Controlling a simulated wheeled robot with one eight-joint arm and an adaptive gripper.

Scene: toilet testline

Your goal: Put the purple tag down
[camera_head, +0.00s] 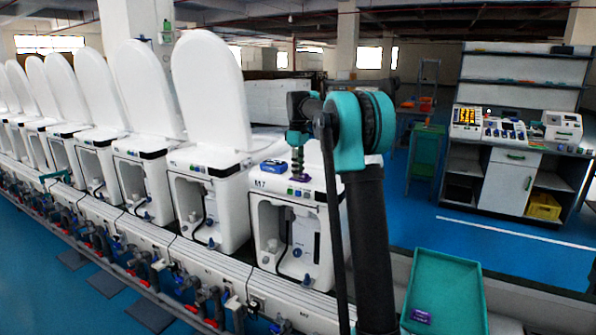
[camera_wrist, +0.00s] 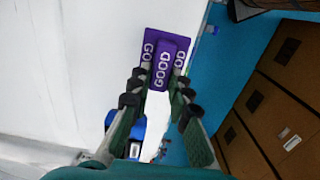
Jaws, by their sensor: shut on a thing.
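My gripper (camera_head: 298,155) points down over the top of the white toilet unit marked M7 (camera_head: 262,184). In the wrist view its fingers (camera_wrist: 160,92) are shut on a purple tag (camera_wrist: 162,65) with white "GOOD" lettering. A wider purple plate behind the gripped part also bears lettering, partly covered. In the head view the purple tag (camera_head: 300,178) shows small below the fingertips, at the unit's top front edge. I cannot tell whether it touches the surface. Another purple piece (camera_head: 421,316) lies in the green tray (camera_head: 445,275) at the lower right.
A blue object (camera_head: 271,168) sits on the unit's top, left of my gripper. More white toilets with raised lids (camera_head: 205,90) line up to the left. A workbench (camera_head: 515,165) with devices stands at the right back. Blue floor (camera_head: 480,235) lies open before it.

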